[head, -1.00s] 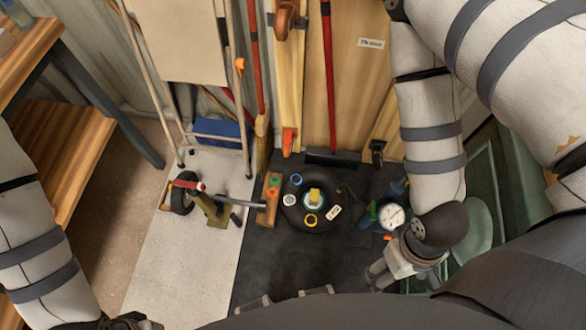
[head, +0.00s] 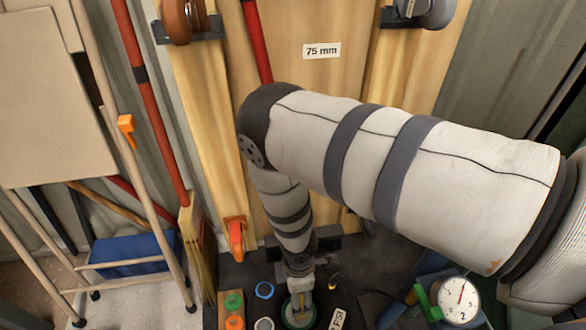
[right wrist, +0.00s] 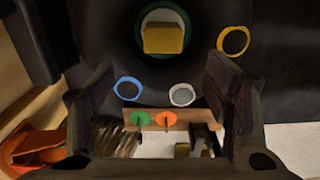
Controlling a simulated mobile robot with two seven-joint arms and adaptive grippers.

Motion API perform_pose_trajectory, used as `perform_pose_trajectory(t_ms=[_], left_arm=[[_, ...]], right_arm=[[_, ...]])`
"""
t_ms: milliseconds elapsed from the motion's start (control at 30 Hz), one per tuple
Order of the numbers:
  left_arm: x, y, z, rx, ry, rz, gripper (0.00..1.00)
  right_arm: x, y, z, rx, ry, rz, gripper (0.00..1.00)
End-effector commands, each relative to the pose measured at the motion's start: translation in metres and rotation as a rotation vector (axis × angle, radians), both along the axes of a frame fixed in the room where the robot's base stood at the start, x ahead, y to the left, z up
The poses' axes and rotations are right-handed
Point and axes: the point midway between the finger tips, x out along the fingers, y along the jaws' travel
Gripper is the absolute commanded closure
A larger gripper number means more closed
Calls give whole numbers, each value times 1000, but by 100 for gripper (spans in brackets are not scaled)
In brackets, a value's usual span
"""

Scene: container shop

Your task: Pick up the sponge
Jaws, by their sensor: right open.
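The sponge (right wrist: 163,38) is a small yellow block on a round white dish with a green rim (right wrist: 187,20). In the right wrist view it lies at the top centre, beyond my open right gripper (right wrist: 160,80), with nothing between the fingers. In the head view my right gripper (head: 300,287) points down over the green-rimmed dish (head: 291,319) and hides most of the sponge. I cannot tell the exact height between them. My left gripper is not in view.
Blue (right wrist: 128,89), white (right wrist: 182,94) and yellow (right wrist: 233,41) rings lie around the dish. A board with green and orange discs (right wrist: 167,118) is close by.

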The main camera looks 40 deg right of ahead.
Motion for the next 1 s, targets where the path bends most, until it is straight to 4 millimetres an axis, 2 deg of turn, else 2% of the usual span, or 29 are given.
perform_pose_trajectory(t_ms=[33, 200, 433, 633, 867, 1000], left_arm=[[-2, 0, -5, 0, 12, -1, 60], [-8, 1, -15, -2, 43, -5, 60], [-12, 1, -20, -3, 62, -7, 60], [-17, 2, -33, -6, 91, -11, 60], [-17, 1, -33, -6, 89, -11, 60], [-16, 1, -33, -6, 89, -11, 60]], right_arm=[[-2, 0, -14, -1, 6, 3, 28], [-3, 0, -50, 0, 6, 0, 28], [-4, -1, -71, 1, 3, -1, 28], [-7, -2, -110, 1, 5, -2, 28], [-6, -2, -111, 1, 0, -3, 28], [-6, -2, -111, 2, 1, -4, 60]])
